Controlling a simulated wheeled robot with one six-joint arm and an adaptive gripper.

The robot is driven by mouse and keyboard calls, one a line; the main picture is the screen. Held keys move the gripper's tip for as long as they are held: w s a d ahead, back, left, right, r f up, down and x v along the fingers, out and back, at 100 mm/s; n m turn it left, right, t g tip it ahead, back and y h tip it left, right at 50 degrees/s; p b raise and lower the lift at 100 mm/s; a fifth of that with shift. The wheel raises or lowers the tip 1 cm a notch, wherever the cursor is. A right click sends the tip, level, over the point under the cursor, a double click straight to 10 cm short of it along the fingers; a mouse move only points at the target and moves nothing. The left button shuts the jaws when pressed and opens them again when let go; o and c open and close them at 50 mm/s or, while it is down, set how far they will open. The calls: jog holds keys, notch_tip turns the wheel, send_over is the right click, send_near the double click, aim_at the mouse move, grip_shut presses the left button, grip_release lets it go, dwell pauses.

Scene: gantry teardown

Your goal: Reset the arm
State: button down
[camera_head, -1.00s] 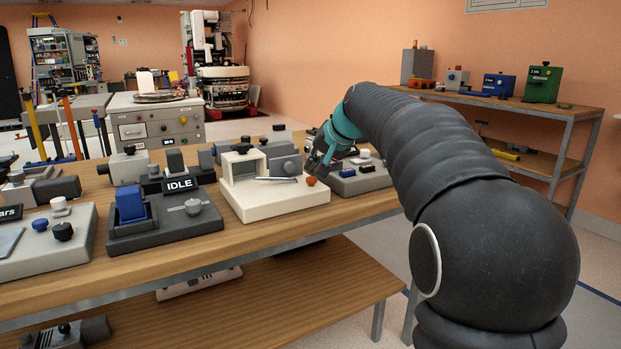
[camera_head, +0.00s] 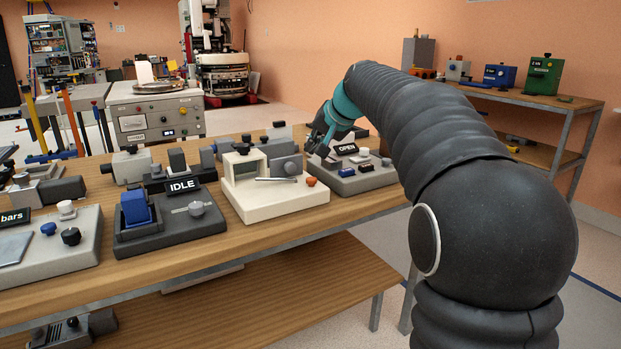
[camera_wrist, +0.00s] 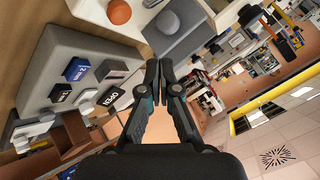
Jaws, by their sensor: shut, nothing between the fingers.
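My arm reaches from the right over the workbench in the head view. My gripper (camera_head: 322,143) hangs above the back edge of the grey box with the "OPEN" display (camera_head: 346,149). In the wrist view my gripper (camera_wrist: 158,68) points away with its two fingers together and nothing between them. The grey "OPEN" box (camera_wrist: 45,85) lies to its left there, with blue and dark buttons, apart from the fingers. An orange knob (camera_wrist: 119,12) shows at the top.
The white device with the orange knob (camera_head: 250,205) and the grey "IDLE" device (camera_head: 170,238) stand left of my gripper on the wooden bench (camera_head: 262,235). A back-right shelf (camera_head: 530,97) holds blue and green boxes. Open floor lies between bench and shelf.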

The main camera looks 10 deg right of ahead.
jog(key=s+a+f+n+g+h, duration=0.1)
jog(key=s+f, duration=0.2)
jog(key=s, duration=0.8)
jog(key=s+a+f+n+g+h, duration=0.1)
jog(key=s+f, duration=0.3)
jog(key=s, duration=0.7)
jog(key=s+f+n+h, duration=0.1)
jog(key=s+f, duration=0.5)
jog(key=s, duration=0.3)
jog(key=s+d+f+n, duration=0.1)
jog(key=s+f, duration=0.5)
jog(key=s, duration=0.3)
jog(key=shift+d+f+g+h, duration=0.2)
jog(key=shift+f+g+h, duration=0.1)
jog(key=shift+g+h, duration=0.1)
